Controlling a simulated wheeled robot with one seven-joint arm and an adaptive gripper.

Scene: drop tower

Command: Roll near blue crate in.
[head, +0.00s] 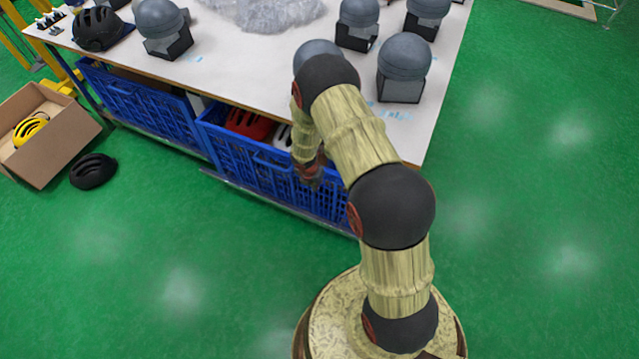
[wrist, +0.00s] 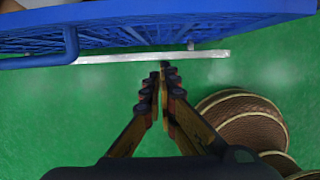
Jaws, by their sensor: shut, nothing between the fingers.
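The near blue crate (head: 250,178) sits under the white-topped table, its front part showing beyond the table edge. A red helmet (head: 250,124) and a white one (head: 283,137) show inside it. My gripper (head: 314,178) is at the crate's front face, right of its middle, partly behind my arm. In the wrist view the crate's blue wall (wrist: 190,28) crosses the top, with a bar handle (wrist: 70,40) at left.
A second blue crate (head: 140,105) is to the left under the table (head: 240,75). Helmet-test headforms (head: 405,65) stand on top. A cardboard box (head: 50,150) and a black helmet (head: 93,171) lie on the floor at left. The green floor in front is clear.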

